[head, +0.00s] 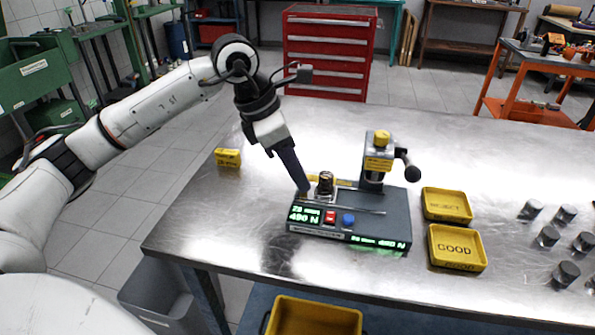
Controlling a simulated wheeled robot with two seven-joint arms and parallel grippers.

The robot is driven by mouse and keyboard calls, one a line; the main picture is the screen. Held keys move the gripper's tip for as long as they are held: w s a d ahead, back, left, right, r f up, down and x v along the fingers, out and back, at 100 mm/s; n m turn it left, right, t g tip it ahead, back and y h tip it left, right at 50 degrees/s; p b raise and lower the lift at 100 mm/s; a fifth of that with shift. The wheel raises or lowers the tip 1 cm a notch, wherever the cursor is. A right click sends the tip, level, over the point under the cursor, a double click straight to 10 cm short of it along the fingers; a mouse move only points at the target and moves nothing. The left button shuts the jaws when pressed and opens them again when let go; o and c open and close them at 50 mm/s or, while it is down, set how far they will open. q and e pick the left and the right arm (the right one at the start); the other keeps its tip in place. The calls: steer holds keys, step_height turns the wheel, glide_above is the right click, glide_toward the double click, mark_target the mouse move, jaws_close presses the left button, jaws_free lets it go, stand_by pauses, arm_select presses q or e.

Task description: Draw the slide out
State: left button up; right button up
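A dark grey tester (385,203) stands on the steel table, with lit green readouts, a red button and a blue button on its front. A coil spring (325,185) stands upright on its top left part. Yellow edging shows around the spring's base; I cannot clearly make out the slide there. A press column (375,166) with a yellow cap and a black ball-ended lever rises right of the spring. My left gripper (304,189) points down just left of the spring. Its fingers overlap, so its opening and any contact are unclear. My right gripper is out of view.
Yellow trays marked REJECT (446,205) and GOOD (457,249) sit right of the tester. Several metal cylinders (549,236) stand farther right. A small yellow block (228,158) lies at the left edge. The table (235,220) is clear left of the tester.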

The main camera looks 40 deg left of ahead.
arm_select(q)
steer(key=v, duration=0.9)
steer(key=shift+a+r, duration=0.2)
steer(key=shift+r, duration=0.1)
steer(key=shift+s+f, duration=0.1)
steer(key=shift+s, duration=0.05)
